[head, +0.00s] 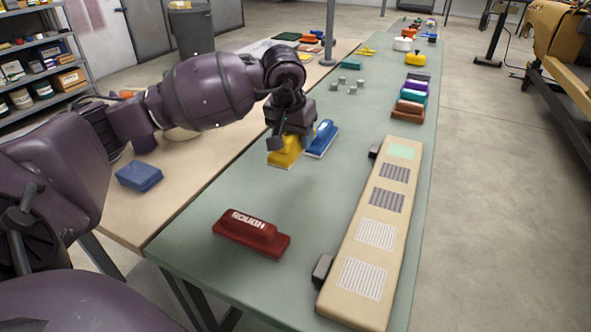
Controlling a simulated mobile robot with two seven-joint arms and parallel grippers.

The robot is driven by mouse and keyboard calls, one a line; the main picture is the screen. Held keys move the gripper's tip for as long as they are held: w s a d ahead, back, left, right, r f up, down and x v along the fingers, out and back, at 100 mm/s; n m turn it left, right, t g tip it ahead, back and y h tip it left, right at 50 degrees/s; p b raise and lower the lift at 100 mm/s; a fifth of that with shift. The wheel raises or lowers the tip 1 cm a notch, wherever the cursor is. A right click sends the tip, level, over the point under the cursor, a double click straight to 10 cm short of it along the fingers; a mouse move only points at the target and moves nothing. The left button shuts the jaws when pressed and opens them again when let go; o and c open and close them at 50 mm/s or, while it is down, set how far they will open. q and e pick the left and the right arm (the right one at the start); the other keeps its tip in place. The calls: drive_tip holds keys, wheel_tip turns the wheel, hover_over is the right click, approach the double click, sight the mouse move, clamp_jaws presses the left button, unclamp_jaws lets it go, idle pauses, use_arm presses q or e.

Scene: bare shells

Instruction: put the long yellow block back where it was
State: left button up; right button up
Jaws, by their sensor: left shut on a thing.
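The long yellow block (284,156) is in the head view, near the middle of the green table (300,190). My left gripper (291,138) comes down over it from above and is shut on it, hiding its top and part of its right side. I cannot tell whether its underside touches the table. A blue block (322,139) sits just to the right of the yellow one, close beside it. A dark red block marked ROUGH (251,233) lies on the table nearer to me. My right gripper is not in view.
A long pale board (340,270) with several patches lies along the table's right side, with dark clamps (322,270) at its left edge. Small grey cubes (351,86) and coloured blocks (408,111) stand farther back. The table between red block and board is clear.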

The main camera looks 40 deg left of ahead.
use_arm(q)
hover_over(296, 178)
drive_tip(key=s, duration=0.1)
drive_tip(key=f, duration=0.5)
drive_tip(key=shift+d, duration=0.2)
wheel_tip(296, 178, down, 4)
drive_tip(key=shift+f+b, duration=0.1)
drive_tip(key=shift+b, duration=0.4)
drive_tip(key=shift+f, duration=0.1)
drive_tip(key=o, duration=0.8)
